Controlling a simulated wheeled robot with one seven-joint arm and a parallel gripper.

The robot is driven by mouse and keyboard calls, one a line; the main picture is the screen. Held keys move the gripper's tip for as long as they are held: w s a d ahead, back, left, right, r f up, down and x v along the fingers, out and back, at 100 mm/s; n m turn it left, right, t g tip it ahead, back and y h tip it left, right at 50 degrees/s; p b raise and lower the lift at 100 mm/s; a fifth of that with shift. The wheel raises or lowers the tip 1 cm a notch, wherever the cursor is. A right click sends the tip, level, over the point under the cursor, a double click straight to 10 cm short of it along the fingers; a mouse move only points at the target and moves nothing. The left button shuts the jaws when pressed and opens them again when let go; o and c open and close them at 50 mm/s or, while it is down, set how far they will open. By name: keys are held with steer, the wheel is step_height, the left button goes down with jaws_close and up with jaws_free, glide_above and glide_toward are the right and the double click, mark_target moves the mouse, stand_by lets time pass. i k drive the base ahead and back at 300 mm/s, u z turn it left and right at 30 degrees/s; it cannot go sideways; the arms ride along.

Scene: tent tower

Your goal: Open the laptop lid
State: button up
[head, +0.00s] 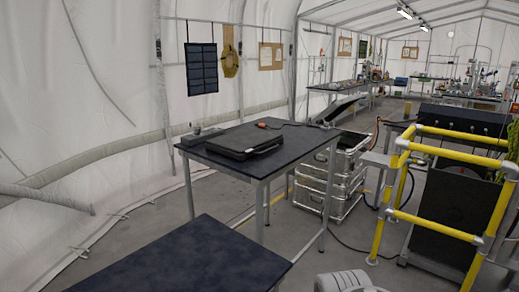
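A black, flat, closed case-like laptop (243,143) lies on a dark-topped table (291,158) ahead of me, slightly left of the middle of the head view. Its lid looks shut, and a dark handle or edge shows along its near side. My gripper is not in view. A grey-white rounded part at the bottom edge may belong to my own arm, but it is cut off.
A second dark table (180,258) stands nearer. Metal crates (322,190) and a yellow tubular frame (436,232) stand right. Grey floor shows between.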

mark_target(244, 141)
steer(key=z, duration=1)
steer(key=i, duration=3.85)
steer(key=u, duration=4.75)
